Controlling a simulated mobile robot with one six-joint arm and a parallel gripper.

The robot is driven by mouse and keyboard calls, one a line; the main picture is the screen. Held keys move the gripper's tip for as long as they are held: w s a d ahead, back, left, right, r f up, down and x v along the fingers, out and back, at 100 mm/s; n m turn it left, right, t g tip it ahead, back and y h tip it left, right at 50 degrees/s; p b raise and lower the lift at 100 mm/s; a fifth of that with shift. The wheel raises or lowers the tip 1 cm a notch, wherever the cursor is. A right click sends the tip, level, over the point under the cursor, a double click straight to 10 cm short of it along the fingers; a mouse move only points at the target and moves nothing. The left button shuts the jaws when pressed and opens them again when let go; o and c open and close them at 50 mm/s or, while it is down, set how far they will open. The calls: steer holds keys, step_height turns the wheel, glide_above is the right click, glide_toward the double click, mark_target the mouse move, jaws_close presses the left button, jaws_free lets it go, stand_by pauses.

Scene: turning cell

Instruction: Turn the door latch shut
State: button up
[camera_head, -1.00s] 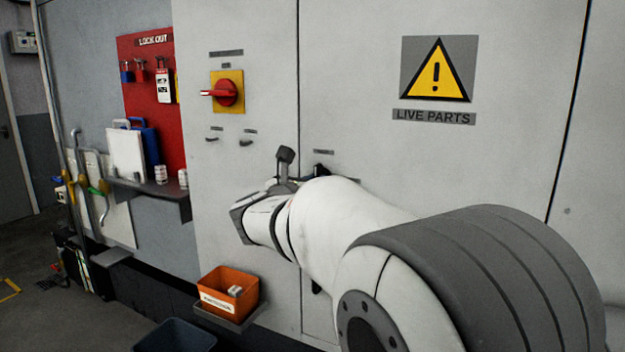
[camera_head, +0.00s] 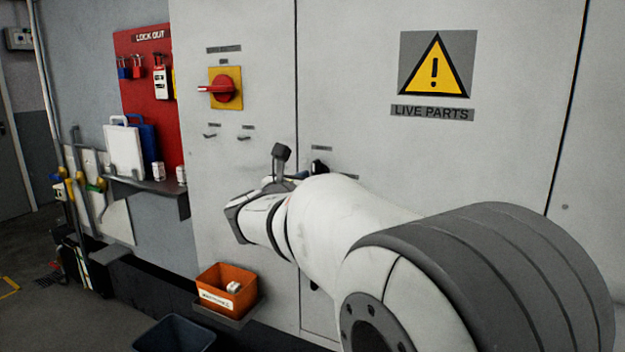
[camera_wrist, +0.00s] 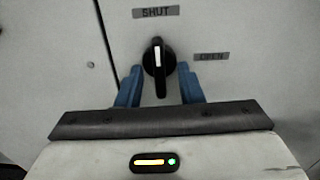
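The door latch (camera_wrist: 158,66) is a black knob with a white mark on its upper end, in the middle of the wrist view. It stands upright, its mark towards the SHUT label (camera_wrist: 156,12) above it. The OPEN label (camera_wrist: 211,57) is to its right. My gripper (camera_wrist: 160,72) has its two blue fingers apart, one on each side of the latch's lower part. I see a gap on both sides. In the head view the latch (camera_head: 318,166) shows above my arm, which hides most of the gripper.
The latch is on a pale cabinet front (camera_head: 360,60) with a LIVE PARTS sign (camera_head: 433,112). A red rotary switch (camera_head: 222,90) is left of it. An orange bin (camera_head: 222,288) sits on a low shelf below left. The panel around the latch is mostly flat.

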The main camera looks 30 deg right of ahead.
steer(key=v, duration=0.7)
steer(key=s+d+f+m+g+y+p, duration=0.1)
steer(key=s+f+m+g+y+p, duration=0.35)
steer(key=s+f+m, duration=0.7)
steer(key=s+a+f+m+g+y+p, duration=0.1)
steer(key=s+a+f+m+g+y, duration=0.1)
steer(key=s+a+f+m+y, duration=0.2)
steer(key=s+a+f+m+g+y, duration=0.2)
steer(key=s+a+f+m+y, duration=0.2)
steer(key=a+m, duration=0.3)
steer(key=s+m+y, duration=0.1)
steer(key=m, duration=0.2)
steer(key=shift+s+y+p, duration=0.35)
steer(key=shift+a, duration=0.15)
